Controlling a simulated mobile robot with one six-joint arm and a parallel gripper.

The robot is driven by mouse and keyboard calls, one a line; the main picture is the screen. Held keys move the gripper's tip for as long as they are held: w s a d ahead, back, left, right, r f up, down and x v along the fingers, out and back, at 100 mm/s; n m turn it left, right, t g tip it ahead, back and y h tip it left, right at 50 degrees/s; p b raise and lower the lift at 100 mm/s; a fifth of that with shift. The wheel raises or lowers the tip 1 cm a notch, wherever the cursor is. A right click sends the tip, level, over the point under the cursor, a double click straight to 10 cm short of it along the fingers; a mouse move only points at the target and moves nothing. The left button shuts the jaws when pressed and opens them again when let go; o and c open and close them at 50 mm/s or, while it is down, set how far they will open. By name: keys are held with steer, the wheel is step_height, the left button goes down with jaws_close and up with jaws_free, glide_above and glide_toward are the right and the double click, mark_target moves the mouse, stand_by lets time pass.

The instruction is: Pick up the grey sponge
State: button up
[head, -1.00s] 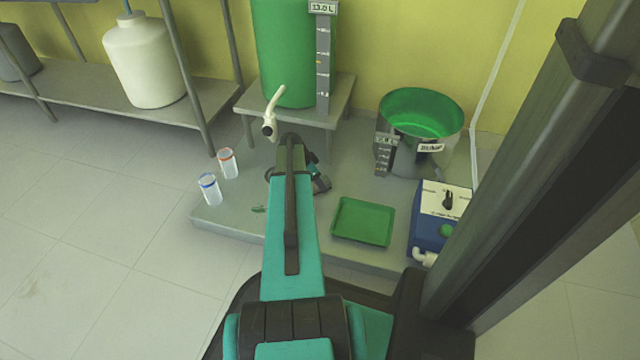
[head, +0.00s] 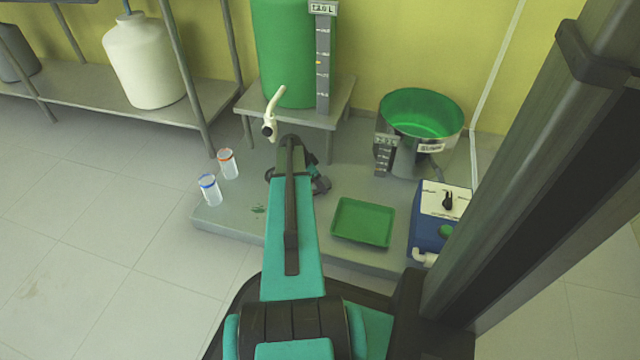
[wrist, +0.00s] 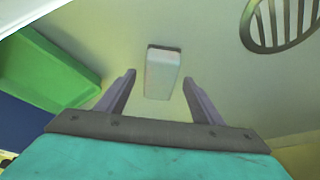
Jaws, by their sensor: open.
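The grey sponge (wrist: 162,73) is a pale grey block with a darker end. In the wrist view it lies on the grey platform, between the two fingers of my gripper (wrist: 159,77). A gap shows on each side, so neither finger touches it. I cannot tell how far the fingertips are above the platform. In the head view my arm hides the sponge, and the end of my gripper is mostly hidden too.
A green tray (head: 363,222) and a blue box (head: 437,220) with a white outlet are to the right. A steel vessel with green liquid (head: 421,118) stands behind. Two clear jars (head: 228,163) are at left. A green tank (head: 284,52) with a white spout (head: 273,113) is behind.

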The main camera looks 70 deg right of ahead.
steer(key=c, duration=1.2)
steer(key=shift+r, duration=0.1)
steer(key=shift+r+p, duration=0.45)
steer(key=shift+r, duration=0.35)
step_height(320, 180, up, 3)
steer(key=shift+f+p, duration=0.1)
steer(key=shift+p, duration=0.9)
steer(key=w+a+p, duration=0.1)
steer(key=w+a, duration=0.2)
steer(key=a, duration=0.1)
steer(key=w+a+p, duration=0.2)
steer(key=w+a, duration=0.1)
steer(key=a, duration=0.1)
steer(key=w+a+r+p, duration=0.1)
steer(key=w+a+p, duration=0.1)
steer(key=a, duration=0.3)
steer(key=shift+w, duration=0.7)
